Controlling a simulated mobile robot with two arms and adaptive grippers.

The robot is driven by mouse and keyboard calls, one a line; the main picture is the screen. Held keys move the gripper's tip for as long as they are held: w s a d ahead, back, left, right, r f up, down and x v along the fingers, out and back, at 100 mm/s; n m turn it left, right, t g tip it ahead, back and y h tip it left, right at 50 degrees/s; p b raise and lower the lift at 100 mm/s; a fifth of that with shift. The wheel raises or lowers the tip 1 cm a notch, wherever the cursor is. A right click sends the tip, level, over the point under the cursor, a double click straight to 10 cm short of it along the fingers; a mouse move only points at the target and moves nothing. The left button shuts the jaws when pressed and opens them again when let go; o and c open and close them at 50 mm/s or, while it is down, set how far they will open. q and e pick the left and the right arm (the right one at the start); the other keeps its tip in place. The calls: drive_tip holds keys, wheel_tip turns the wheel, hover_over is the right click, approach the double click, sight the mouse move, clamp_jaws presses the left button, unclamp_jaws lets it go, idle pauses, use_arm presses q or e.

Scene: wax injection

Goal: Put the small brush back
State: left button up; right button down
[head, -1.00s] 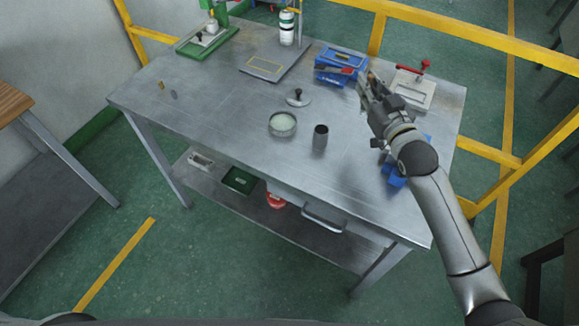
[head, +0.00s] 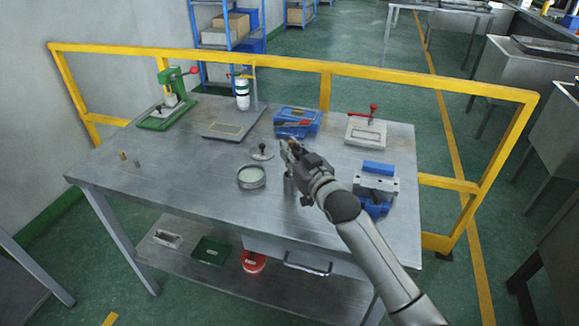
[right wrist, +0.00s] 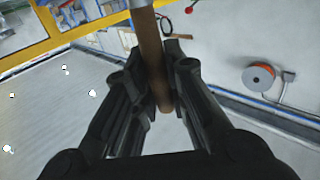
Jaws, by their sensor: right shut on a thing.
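The small brush (right wrist: 152,62) shows in the right wrist view as a brown wooden handle with a pale metal band at the top edge. Its bristles are out of the picture. My right gripper (right wrist: 158,88) is shut on the handle. In the head view my right gripper (head: 288,152) is over the middle of the workbench, and the brush is too small there to make out well. A dark metal cup (head: 288,186) stands on the bench just below the gripper, partly hidden by it. My left gripper is in neither view.
On the workbench (head: 160,185) are a round dish (head: 251,177), a small dark-knobbed tool (head: 262,152), a blue tool box (head: 297,123), a white red-handled clamp (head: 366,130), a blue-and-grey vise (head: 376,185) and a green press (head: 167,110). The left bench area is mostly clear.

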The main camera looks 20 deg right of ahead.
drive_tip(key=shift+f, duration=1.95)
drive_tip(key=shift+f, duration=0.1)
drive_tip(key=c, duration=1.5)
unclamp_jaws()
drive_tip(key=shift+o, duration=0.2)
